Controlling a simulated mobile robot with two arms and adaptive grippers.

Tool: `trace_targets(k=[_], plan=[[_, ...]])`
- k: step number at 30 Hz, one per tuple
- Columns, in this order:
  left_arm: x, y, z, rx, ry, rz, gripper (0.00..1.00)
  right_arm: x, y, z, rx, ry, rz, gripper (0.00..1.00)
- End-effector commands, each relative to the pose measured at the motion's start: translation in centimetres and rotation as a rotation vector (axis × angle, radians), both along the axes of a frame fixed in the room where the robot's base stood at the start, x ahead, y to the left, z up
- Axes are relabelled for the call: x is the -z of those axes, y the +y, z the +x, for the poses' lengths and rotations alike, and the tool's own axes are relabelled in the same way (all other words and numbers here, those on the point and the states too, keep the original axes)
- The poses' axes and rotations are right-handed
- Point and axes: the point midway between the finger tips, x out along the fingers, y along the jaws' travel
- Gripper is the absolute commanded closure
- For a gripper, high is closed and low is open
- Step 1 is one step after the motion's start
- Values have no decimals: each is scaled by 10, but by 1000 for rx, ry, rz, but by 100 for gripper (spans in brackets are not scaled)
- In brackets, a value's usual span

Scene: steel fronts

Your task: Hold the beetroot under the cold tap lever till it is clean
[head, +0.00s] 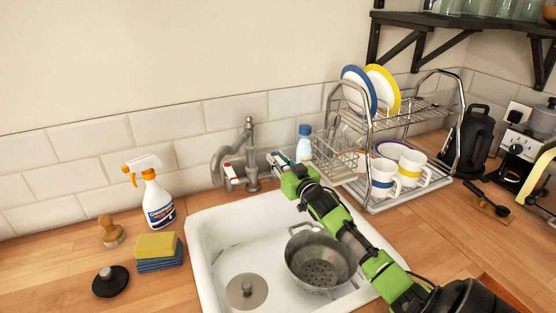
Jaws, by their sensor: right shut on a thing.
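The grey metal tap (249,150) stands behind the white sink (215,245), its curved spout to the left. A lever with a red mark (230,172) is on its left side. The cold tap lever (275,158), with a blue mark, is on its right side. My right gripper (282,164) reaches across the sink and is shut at this lever; its green body partly hides the contact. I see no beetroot in this view and can make out no running water. My left gripper is not in view.
A steel colander (318,262) sits in the sink under my right arm. A spray bottle (157,200), sponges (157,250), a brush (110,232) and a black stopper (110,281) are on the left counter. A dish rack (410,196) with plates and mugs stands right of the tap.

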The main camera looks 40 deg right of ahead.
Motion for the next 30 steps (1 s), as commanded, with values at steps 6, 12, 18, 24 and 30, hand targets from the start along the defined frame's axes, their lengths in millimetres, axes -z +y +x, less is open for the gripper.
trace_targets(k=[6, 12, 18, 24, 30], plan=[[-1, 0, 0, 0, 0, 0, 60, 0, 0, -1, -58, 1, -2, 100], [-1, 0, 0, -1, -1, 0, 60, 0, 0, -1, -65, 1, 1, 100], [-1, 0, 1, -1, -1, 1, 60, 0, 0, -1, -64, 2, 1, 68], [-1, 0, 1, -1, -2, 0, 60, 0, 0, -1, -64, 1, 1, 67], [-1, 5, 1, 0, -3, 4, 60, 0, 0, -3, -63, 2, 2, 67]])
